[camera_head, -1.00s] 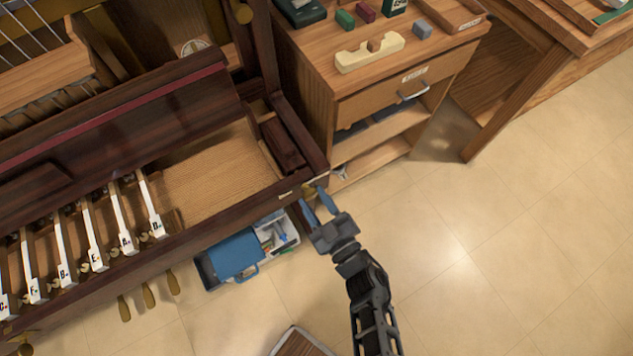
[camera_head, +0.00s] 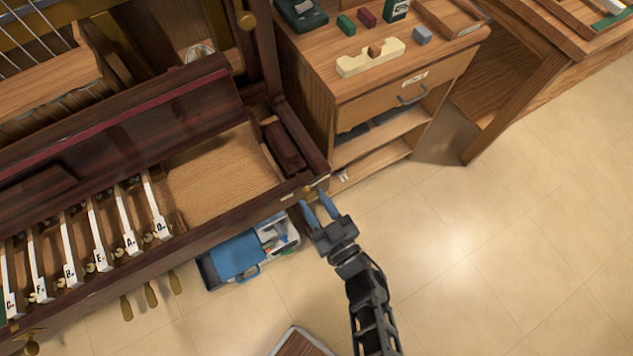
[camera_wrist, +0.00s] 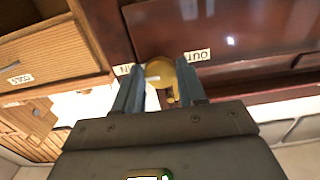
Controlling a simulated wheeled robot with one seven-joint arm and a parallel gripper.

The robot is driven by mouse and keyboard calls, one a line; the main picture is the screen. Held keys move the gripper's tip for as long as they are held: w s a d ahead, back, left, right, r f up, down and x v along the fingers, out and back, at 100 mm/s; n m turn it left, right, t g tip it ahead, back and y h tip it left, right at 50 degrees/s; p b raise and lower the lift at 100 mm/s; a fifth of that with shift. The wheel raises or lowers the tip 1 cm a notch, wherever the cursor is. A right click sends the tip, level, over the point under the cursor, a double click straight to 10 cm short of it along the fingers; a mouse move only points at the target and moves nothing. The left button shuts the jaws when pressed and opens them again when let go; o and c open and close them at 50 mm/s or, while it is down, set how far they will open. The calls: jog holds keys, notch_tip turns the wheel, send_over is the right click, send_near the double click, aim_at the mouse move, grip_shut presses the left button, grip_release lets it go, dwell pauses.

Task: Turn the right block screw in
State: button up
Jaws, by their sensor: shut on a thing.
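The right block screw is a brass screw (camera_head: 309,190) at the front right corner of the dark piano case (camera_head: 240,213). In the wrist view its round, disc-like brass head (camera_wrist: 160,72) shows between my blue fingers. My gripper (camera_head: 313,200) reaches up to it from below right, with one finger on each side. In the wrist view my gripper (camera_wrist: 158,82) is shut on the screw, though the exact contact is partly hidden. An upside-down "OUT" label (camera_wrist: 197,56) lies right of the screw, and a partly covered label (camera_wrist: 121,70) lies left of it.
A wooden cabinet (camera_head: 385,100) with a drawer stands close behind the corner. A blue toolbox (camera_head: 237,255) lies on the floor under the piano's front edge. Lettered keys (camera_head: 98,243) are at left. The floor (camera_head: 480,250) right of my arm is clear.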

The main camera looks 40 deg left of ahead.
jog(key=o, duration=1)
jog(key=shift+p+v, duration=0.7)
jog(key=shift+v, duration=3.2)
jog(key=s+d+r+m+t+h, duration=0.5)
jog(key=d+r, duration=0.2)
jog(key=d, duration=0.4)
jog(key=s+d+r+m+t+h, duration=0.4)
jog(key=s+d+r+h, duration=0.25)
jog(key=d, duration=0.35)
jog(key=s+d+r+m+h, duration=0.1)
jog(key=s+d+r, duration=0.1)
jog(key=r, duration=0.4)
jog(key=s+d+r+m+h, duration=0.2)
jog(key=d+r, duration=0.2)
jog(key=r, duration=0.2)
jog(key=s+d+r+m+g+h, duration=0.1)
jog(key=s+d+r+h, duration=0.1)
jog(key=r, duration=0.4)
jog(key=shift+s+d+r, duration=0.1)
jog(key=shift+s+d, duration=0.5)
jog(key=shift+d, duration=0.4)
